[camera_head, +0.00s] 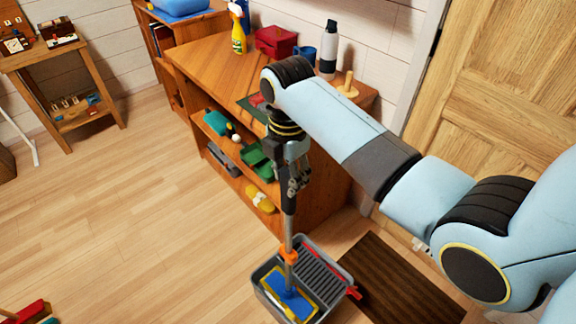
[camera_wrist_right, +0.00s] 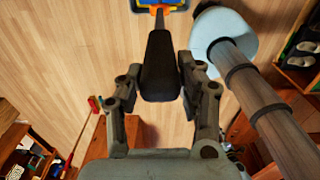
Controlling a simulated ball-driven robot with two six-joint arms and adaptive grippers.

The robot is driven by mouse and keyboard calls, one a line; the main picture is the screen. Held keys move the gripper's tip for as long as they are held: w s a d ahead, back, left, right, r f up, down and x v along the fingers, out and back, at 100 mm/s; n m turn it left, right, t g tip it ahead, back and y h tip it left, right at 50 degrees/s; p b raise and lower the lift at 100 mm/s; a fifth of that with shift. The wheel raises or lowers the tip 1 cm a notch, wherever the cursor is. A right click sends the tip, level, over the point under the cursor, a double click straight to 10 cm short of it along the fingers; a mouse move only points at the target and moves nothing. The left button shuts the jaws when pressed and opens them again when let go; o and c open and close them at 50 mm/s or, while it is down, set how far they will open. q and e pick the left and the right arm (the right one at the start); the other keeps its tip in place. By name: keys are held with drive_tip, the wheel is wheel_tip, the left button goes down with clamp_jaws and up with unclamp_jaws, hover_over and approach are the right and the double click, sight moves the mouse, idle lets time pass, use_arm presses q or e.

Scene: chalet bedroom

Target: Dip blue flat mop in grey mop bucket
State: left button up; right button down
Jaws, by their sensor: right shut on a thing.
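The blue flat mop (camera_head: 290,302) is upright, with its blue and yellow head inside the grey mop bucket (camera_head: 263,271) on the floor. An orange joint links the head to the grey pole. My right gripper (camera_head: 291,184) is shut on the mop's black handle, above the bucket. In the right wrist view the black handle (camera_wrist_right: 160,65) lies between the fingers of my right gripper (camera_wrist_right: 160,88), and part of the mop head shows at the top edge. Whether the head touches the bucket's bottom is hidden. My left gripper is not in view.
A wooden shelf unit (camera_head: 213,62) stands behind the bucket, with a spray bottle (camera_head: 238,32), a red box (camera_head: 276,41) and a white bottle (camera_head: 329,52) on top. A dark brown mat (camera_head: 400,285) lies right of the bucket. Open floor (camera_head: 130,210) spreads to the left.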

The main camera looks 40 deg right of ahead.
wheel_tip(320, 180, down, 14)
drive_tip(key=b, duration=0.7)
drive_tip(key=shift+w+r, duration=0.1)
drive_tip(key=shift+r, duration=0.05)
drive_tip(key=shift+f+b, duration=0.35)
drive_tip(key=shift+f, duration=0.25)
idle(0.9)
wheel_tip(320, 180, up, 9)
drive_tip(key=p, duration=1)
drive_tip(key=shift+r, duration=0.1)
wheel_tip(320, 180, up, 3)
drive_tip(key=shift+f+p, duration=0.1)
drive_tip(key=shift+p, duration=0.6)
drive_tip(key=shift+r, duration=0.35)
wheel_tip(320, 180, up, 10)
hover_over(288, 215)
drive_tip(key=w+d, duration=0.1)
drive_tip(key=w, duration=0.1)
drive_tip(key=shift+s+r, duration=0.2)
drive_tip(key=shift+s, duration=0.05)
